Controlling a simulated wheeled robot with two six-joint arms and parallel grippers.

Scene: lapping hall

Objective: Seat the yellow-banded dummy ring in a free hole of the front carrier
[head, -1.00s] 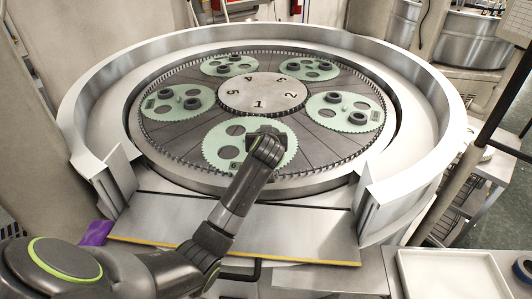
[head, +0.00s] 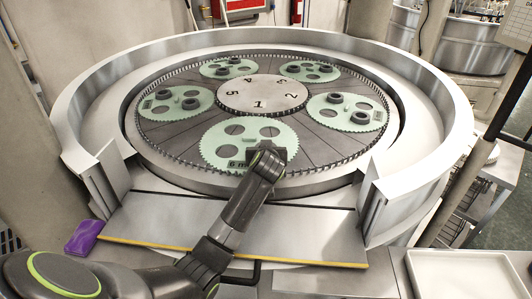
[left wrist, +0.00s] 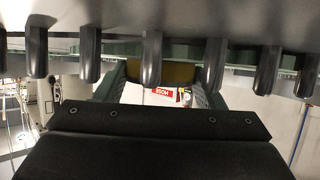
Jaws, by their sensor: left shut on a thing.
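The front carrier (head: 220,147) is a pale green toothed disc below the number 1 on the hub. Its visible holes are empty, and my arm and gripper cover its lower right part. My left gripper (head: 264,152) is over that part, near the carrier's front edge. In the left wrist view it is shut on a dull yellow surface (left wrist: 162,72) between its two fingers, which fits the yellow-banded dummy ring. The rest of the ring is hidden, and I cannot tell whether it touches the carrier. My right gripper is not in view.
The other carriers hold dark rings, such as the right carrier (head: 325,112). A raised metal wall (head: 445,100) surrounds the plate, open at the front above a flat apron (head: 180,218). A purple block (head: 85,236) lies left; a white tray (head: 455,275) stands right.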

